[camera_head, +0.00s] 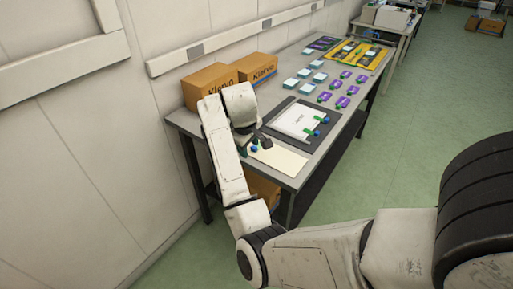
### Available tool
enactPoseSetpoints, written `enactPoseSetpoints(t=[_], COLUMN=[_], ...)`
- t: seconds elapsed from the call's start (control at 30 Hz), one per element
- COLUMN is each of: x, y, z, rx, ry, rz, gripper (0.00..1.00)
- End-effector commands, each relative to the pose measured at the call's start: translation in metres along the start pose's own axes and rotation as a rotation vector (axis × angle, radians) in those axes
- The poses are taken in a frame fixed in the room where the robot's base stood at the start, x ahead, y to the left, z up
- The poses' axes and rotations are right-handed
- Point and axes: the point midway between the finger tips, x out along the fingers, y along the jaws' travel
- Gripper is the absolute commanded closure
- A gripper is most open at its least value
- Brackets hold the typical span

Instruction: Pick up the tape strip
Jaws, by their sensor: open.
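My gripper (259,146) is open, low over the near end of the grey table, at the left edge of a cream sheet (285,161). A small green and blue piece (253,149) shows by the fingers, partly hidden; I cannot tell whether it is a tape strip or touches the gripper. Two small green strips with blue parts, which may be tape strips, lie at the right side of a white sheet: a nearer one (312,133) and a farther one (322,119). The white sheet (294,118) lies on a dark mat (312,144).
Two brown cartons (207,83) stand against the wall behind my arm. Several pale blue-topped boxes (306,88) and purple boxes (340,102) cover the table's middle. A yellow mat (374,61) lies at the far end. Green floor to the right is open.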

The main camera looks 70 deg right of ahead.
Motion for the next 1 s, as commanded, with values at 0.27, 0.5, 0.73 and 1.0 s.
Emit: enactPoseSetpoints(t=[0.27,0.5,0.73,1.0], x=[-0.029,-0.045,-0.020,0.005], y=[0.056,0.067,0.060,0.052], z=[-0.022,-0.031,-0.027,-0.023], rx=[-0.004,-0.048,-0.055,-0.053], ry=[-0.114,-0.135,-0.139,-0.137], rz=[-0.184,-0.284,-0.294,-0.292], gripper=[0.53,0.53,0.53,0.53])
